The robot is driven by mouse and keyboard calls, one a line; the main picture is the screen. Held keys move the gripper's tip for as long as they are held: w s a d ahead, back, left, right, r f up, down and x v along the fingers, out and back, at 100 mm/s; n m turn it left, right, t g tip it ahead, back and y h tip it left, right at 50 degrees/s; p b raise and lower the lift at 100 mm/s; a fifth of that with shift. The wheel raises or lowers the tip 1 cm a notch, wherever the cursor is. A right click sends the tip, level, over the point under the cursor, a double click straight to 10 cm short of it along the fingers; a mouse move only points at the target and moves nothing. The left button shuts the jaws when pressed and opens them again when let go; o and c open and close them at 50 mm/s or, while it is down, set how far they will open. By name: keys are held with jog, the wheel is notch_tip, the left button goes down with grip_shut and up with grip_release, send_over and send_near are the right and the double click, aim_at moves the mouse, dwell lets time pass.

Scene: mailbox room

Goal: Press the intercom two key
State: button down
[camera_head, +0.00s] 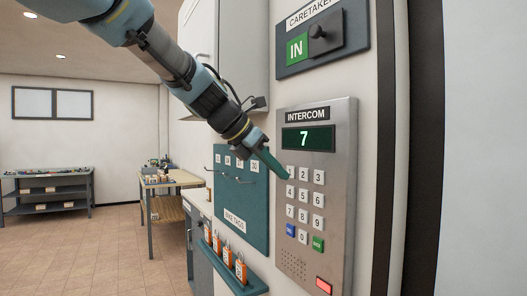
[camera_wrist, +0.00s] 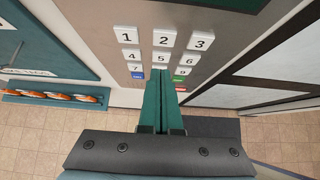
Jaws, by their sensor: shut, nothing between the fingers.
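The grey metal intercom panel (camera_head: 344,150) is on the wall. Its green display (camera_head: 308,138) reads 7. The white two key (camera_head: 304,173) is in the middle of the top row, between the 1 and 3 keys, and is unobstructed. The two key also shows plainly in the wrist view (camera_wrist: 164,39). My gripper (camera_head: 284,175) is shut and empty, its teal fingertips at the left edge of the keypad beside the 1 key. In the wrist view its fingertips (camera_wrist: 162,82) lie below the 5 key and hide the keys under it. Contact with the panel cannot be told.
A caretaker sign with a green IN plate and black knob (camera_head: 318,32) is above the intercom. A teal tag board with hooks (camera_head: 241,200) and a shelf of orange-labelled items (camera_head: 240,268) are left of it. A blue key, a green key and a red button (camera_head: 323,285) sit lower on the panel.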

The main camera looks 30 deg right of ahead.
aim_at(303, 179)
jog(key=shift+s+d+p, duration=0.15)
jog(key=shift+d+p, duration=0.65)
jog(key=shift+d, duration=1.25)
